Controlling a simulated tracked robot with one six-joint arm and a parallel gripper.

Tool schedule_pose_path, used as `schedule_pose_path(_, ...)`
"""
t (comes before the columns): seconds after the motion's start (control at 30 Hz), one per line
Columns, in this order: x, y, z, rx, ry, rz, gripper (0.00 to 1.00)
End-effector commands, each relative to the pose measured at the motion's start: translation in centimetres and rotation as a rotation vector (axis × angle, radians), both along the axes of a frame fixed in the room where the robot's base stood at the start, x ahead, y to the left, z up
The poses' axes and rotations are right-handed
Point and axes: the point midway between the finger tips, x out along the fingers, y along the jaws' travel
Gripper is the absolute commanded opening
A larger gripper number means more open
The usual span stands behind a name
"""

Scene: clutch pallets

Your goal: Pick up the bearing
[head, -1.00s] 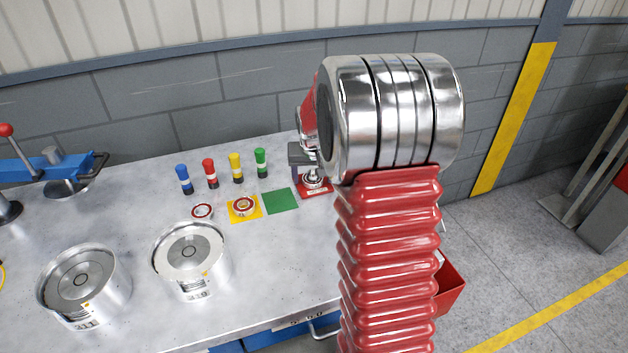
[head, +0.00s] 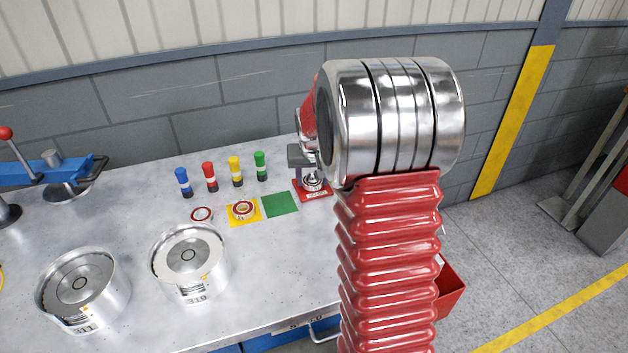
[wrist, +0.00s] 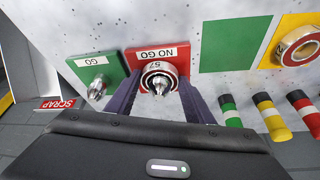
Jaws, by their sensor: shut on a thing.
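A silver bearing marked 57 (wrist: 160,77) sits around the metal pin of the red NO GO plate (wrist: 133,58). In the head view the bearing (head: 312,182) shows small on the red plate (head: 318,194), partly behind my arm. My gripper (wrist: 161,82) has one dark finger on each side of the bearing and is shut on it. A second bearing (wrist: 299,46), with a red ring, lies on the yellow square (wrist: 283,25); it also shows in the head view (head: 243,209).
A green GO plate (wrist: 84,65) with its own pin stands beside the red one. The green square (head: 279,205) is empty. Blue, red, yellow and green posts (head: 260,166) stand behind. Two metal drums (head: 84,283) and a red-ringed round piece (head: 202,214) are on the bench.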

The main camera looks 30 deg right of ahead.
Motion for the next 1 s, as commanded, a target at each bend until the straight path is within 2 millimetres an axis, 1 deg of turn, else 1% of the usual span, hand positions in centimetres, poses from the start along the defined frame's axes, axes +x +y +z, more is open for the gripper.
schedule_pose_path(0.17, 0.1, 0.0, 2.1, -0.001, -0.004, 0.0, 0.16)
schedule_pose_path(0.4, 0.1, 0.0, 6.4, -0.003, -0.005, 0.001, 0.16)
schedule_pose_path(0.5, 0.1, 0.0, 8.0, -0.002, -0.005, 0.001, 0.16)
schedule_pose_path(0.6, 0.1, 0.0, 9.0, -0.001, -0.003, 0.001, 0.16)
schedule_pose_path(0.73, 0.1, 0.0, 9.6, -0.001, -0.003, 0.001, 0.16)
schedule_pose_path(1.0, 0.1, 0.1, 9.7, -0.001, -0.002, 0.001, 0.16)
